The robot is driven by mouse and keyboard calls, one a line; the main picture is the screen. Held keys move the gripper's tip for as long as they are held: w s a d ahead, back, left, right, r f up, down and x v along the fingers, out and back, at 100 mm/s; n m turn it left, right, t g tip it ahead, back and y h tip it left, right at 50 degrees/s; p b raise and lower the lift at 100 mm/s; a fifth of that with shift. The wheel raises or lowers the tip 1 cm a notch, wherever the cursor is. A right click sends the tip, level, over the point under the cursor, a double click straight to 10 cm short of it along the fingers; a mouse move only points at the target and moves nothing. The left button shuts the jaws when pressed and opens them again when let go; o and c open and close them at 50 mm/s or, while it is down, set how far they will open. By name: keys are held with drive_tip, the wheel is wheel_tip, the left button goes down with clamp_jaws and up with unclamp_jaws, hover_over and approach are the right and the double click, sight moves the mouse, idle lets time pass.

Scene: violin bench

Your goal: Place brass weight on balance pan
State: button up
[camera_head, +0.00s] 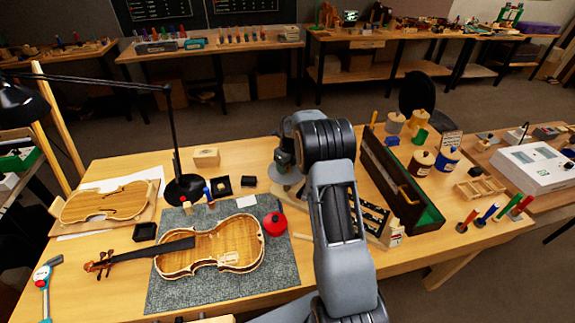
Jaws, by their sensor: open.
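My gripper (284,160) points down beside my wrist, at the back middle of the bench. It is open; its fingertips are small and hard to make out. A grey round shape and a pale board edge show just below it, partly hidden by my arm; I cannot tell whether they belong to the balance. I cannot clearly make out the brass weight or the balance pan. A black square pad (220,186) left of my gripper bears a small yellowish item, too small to identify. A small dark block (248,181) sits between that pad and my gripper.
A violin (212,248) lies on a grey mat (175,290) at front left, with a red round container (275,224) beside it. A black lamp (185,187) stands behind. Right of my arm are an open green-lined case (432,217) and several jars. Bare wood lies at front right.

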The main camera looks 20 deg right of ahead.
wheel_tip(320, 180, up, 12)
drive_tip(key=s+b, duration=0.1)
drive_tip(key=b, duration=0.1)
drive_tip(key=s+a+r+n, duration=0.4)
drive_tip(key=s+r+n, duration=0.2)
drive_tip(key=n, duration=0.1)
drive_tip(key=s+a+n+t, duration=0.1)
drive_tip(key=s+a+n, duration=0.3)
drive_tip(key=s+n, duration=0.7)
drive_tip(key=s+a+n+t, duration=0.2)
drive_tip(key=s+a+n, duration=0.2)
drive_tip(key=s+n, duration=0.8)
drive_tip(key=shift+f+n+h, duration=0.3)
drive_tip(key=shift+f+n, duration=0.15)
drive_tip(key=shift+n, duration=0.25)
